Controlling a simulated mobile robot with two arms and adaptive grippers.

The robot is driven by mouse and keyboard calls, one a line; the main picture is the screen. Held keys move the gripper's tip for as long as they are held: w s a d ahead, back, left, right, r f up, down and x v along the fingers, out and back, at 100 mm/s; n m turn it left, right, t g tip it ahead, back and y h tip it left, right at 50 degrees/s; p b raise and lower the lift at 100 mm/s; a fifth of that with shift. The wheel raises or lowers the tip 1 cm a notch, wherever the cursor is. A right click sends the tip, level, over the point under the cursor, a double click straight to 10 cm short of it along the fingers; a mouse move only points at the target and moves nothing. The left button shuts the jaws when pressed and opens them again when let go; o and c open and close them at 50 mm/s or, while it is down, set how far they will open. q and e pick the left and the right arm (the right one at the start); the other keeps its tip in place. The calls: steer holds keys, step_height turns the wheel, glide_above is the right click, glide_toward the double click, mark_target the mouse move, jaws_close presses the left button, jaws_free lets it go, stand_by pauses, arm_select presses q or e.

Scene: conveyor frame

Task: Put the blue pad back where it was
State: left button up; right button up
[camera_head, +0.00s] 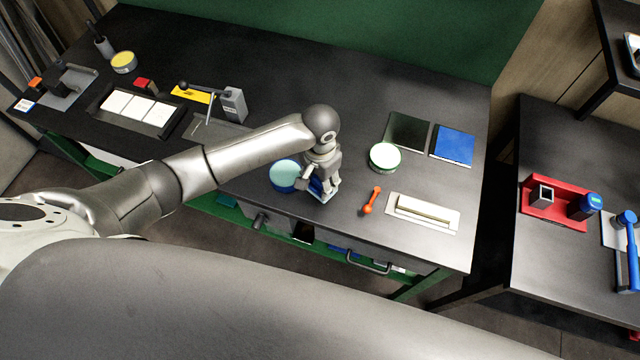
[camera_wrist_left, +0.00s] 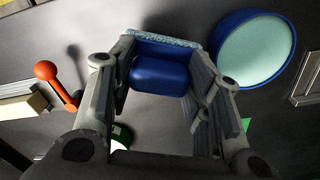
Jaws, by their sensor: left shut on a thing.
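My left gripper (camera_head: 318,184) is over the front part of the black table, shut on a blue pad (camera_head: 318,187) with a pale lower edge. The left wrist view shows the blue pad (camera_wrist_left: 160,75) between the fingers of my left gripper (camera_wrist_left: 165,72), with a light, rough strip along one edge. A round blue dish (camera_head: 284,176) with a pale cyan top is just left of the gripper; it also shows in the left wrist view (camera_wrist_left: 256,50). Whether the pad touches the table is unclear. My right gripper is not in view.
A green-sided round tin (camera_head: 384,157), a dark green square (camera_head: 406,132) and a flat blue square (camera_head: 454,145) lie to the right. The back middle of the table is clear.

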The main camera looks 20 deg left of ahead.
mark_target(320, 187)
arm_select(q)
steer(key=shift+f, duration=1.5)
steer(key=shift+f, duration=0.15)
steer(key=o, duration=1)
steer(key=shift+c, duration=0.2)
step_height(320, 187, up, 12)
steer(key=shift+r+b, duration=0.2)
steer(key=shift+b, duration=0.35)
